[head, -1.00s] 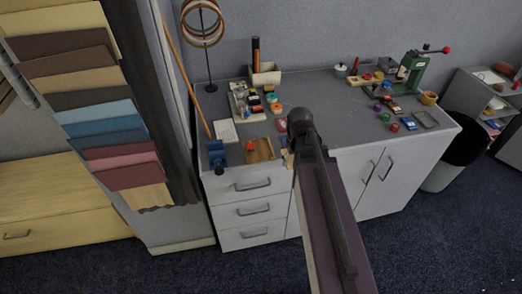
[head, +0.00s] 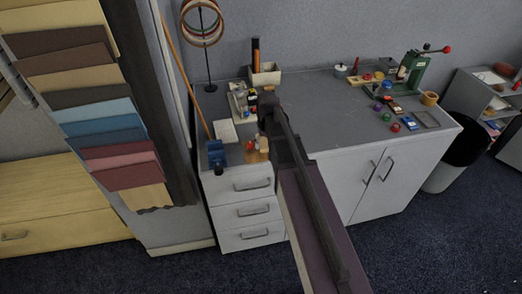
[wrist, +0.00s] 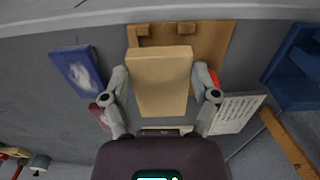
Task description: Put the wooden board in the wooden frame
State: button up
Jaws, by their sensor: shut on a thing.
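My gripper (wrist: 162,78) is shut on a pale wooden board (wrist: 163,82), with a finger on each side of it in the wrist view. The brown wooden frame (wrist: 217,42) lies on the table past the board's far end, and the held board overlaps it in the picture. How high the board is above the frame cannot be told. In the head view the frame (head: 253,158) is at the table's front left, partly hidden by my gripper and the things around it.
A blue vise (head: 217,153) stands left of the frame at the table's edge; it also shows in the wrist view (wrist: 295,70). A white sheet (wrist: 238,108) and a blue box (wrist: 77,70) lie close by. The table's middle (head: 320,110) is clear.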

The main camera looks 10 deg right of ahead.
aim_at(264, 144)
jog(key=shift+w+a, duration=0.2)
jog(key=shift+w, duration=0.2)
jog(key=shift+w+a+f+b, duration=0.15)
jog(key=shift+w+f+b, duration=0.05)
jog(key=shift+f+b, duration=1.65)
jog(key=shift+f, duration=0.15)
jog(key=o, duration=1.1)
jog(key=shift+r, duration=0.2)
notch_tip(264, 144, up, 12)
jog(key=p, duration=1.2)
